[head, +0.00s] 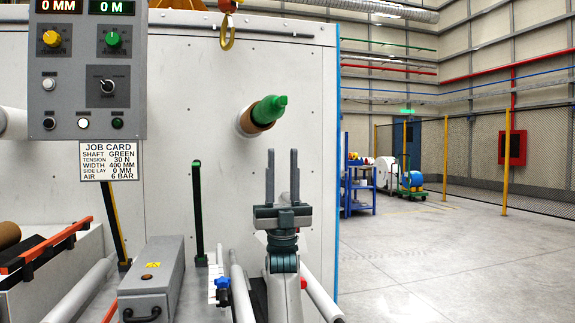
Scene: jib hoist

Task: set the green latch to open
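A black upright bar with a green tip (197,168) stands in front of the machine's grey panel. A green stepped shaft end (270,108) sticks out of a brown core in that panel. I cannot tell for sure which green part is the latch, or its setting. My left gripper (283,153) points up at the lower middle, with its two fingers apart and nothing between them. In the picture it is right of the green-tipped bar and just below the green shaft end. My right gripper is not in view.
A control panel (66,80) with a job card (109,160) hangs at upper left. A yellow hook (228,32) hangs above the shaft. A grey box (152,278) and a blue valve (222,284) are low in front. Open floor (440,265) lies to the right.

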